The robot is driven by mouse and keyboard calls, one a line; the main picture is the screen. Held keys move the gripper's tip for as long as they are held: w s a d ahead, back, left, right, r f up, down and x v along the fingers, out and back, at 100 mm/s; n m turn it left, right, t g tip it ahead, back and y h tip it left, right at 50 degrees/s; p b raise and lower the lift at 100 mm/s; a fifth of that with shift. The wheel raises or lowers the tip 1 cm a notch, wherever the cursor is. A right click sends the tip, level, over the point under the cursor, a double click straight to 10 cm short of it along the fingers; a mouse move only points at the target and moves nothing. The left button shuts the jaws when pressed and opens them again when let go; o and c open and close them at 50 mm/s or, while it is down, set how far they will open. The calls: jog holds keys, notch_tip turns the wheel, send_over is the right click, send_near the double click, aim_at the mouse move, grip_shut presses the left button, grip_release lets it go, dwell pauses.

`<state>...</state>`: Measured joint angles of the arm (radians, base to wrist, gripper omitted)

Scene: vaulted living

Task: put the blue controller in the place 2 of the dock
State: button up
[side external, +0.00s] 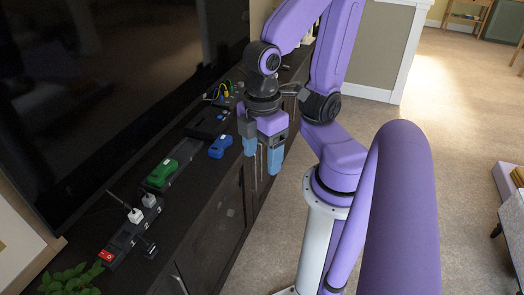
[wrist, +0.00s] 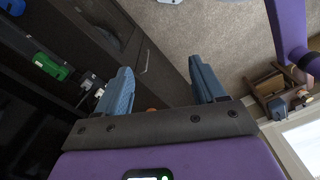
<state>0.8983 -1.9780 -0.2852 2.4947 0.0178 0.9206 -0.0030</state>
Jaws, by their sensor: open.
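The blue controller (side external: 220,147) lies on the dark cabinet top near its front edge, right of the dock. A blue shape at the wrist view's top left corner (wrist: 13,6) appears to be it, cut off by the frame. The dock (side external: 182,156) is a dark grey strip on the cabinet. A green controller (side external: 160,174) sits at its near end; the green one also shows in the wrist view (wrist: 50,66). The dock's place numbers are too small to read. My gripper (side external: 262,158) is open and empty, in front of the cabinet edge, right of the blue controller and apart from it.
A power strip (side external: 121,243) with white plugs, a black plug and a red switch lies nearer on the cabinet. A black box (side external: 207,124) and coloured cables (side external: 221,92) lie farther back. A large television (side external: 110,90) stands behind. A plant (side external: 72,280) is at the near end.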

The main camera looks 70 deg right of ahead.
jog(key=o, duration=0.3)
jog(key=shift+r, duration=0.1)
jog(key=w+d+f+n+h, duration=0.1)
jog(key=w+f+h, duration=0.35)
jog(key=w, duration=0.75)
jog(key=w+d+f+n+h, duration=0.15)
jog(key=w+f+h, duration=0.35)
jog(key=w, duration=0.7)
jog(key=n+h, duration=0.3)
jog(key=h, duration=0.1)
send_near(215, 150)
jog(key=x, duration=0.9)
jog(key=shift+d+f, duration=0.1)
jog(key=shift+d, duration=0.15)
